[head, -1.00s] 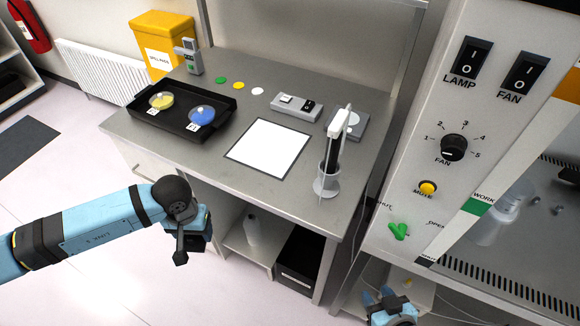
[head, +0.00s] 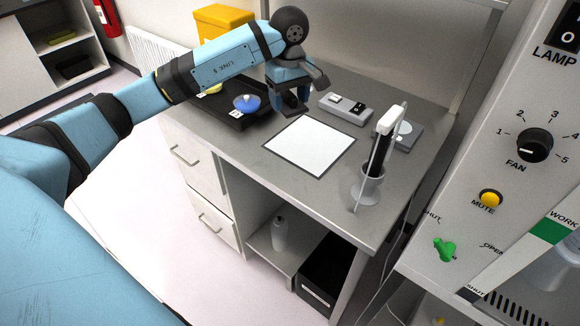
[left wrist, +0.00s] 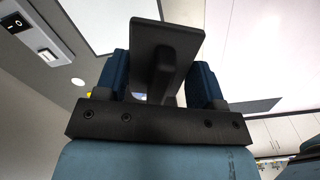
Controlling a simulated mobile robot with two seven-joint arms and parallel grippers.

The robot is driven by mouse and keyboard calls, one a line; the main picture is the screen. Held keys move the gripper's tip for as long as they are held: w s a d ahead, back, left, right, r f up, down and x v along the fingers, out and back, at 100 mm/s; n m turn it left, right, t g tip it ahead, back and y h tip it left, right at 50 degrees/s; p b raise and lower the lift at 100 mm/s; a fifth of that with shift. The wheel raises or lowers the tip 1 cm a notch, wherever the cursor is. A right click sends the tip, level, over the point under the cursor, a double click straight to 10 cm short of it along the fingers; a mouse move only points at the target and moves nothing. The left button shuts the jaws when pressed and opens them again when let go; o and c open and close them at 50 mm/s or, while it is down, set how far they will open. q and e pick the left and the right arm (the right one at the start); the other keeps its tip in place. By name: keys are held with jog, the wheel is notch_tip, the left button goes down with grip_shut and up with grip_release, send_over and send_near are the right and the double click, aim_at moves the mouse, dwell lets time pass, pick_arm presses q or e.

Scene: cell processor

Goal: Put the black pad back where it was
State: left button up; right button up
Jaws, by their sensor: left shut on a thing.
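My left gripper (head: 291,98) is above the bench, between the black tray and the white mat, with its arm reaching in from the left. In the left wrist view, the gripper (left wrist: 160,80) is shut on the stem of the black pad (left wrist: 166,38), a flat dark plate with a rib-like handle between the blue fingers. In the head view the pad is hard to tell apart from the dark fingers. The pad appears held above the bench top. My right gripper is not in view.
The black tray (head: 229,119) holds a blue dish (head: 247,103) and a partly hidden yellow one. A white mat (head: 311,146) lies at the bench middle. A switch box (head: 345,108) and an upright device in a holder (head: 370,188) stand to its right. The cabinet panel (head: 500,130) is at right.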

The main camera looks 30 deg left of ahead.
pick_arm(q)
jog(key=p, duration=0.2)
send_over(290, 164)
notch_tip(290, 164, down, 14)
notch_tip(290, 164, down, 2)
notch_tip(290, 164, down, 3)
jog(key=shift+f, duration=0.15)
jog(key=shift+a+f, duration=0.1)
jog(key=shift+f, duration=0.1)
jog(key=o, duration=1)
jog(key=shift+c, duration=0.2)
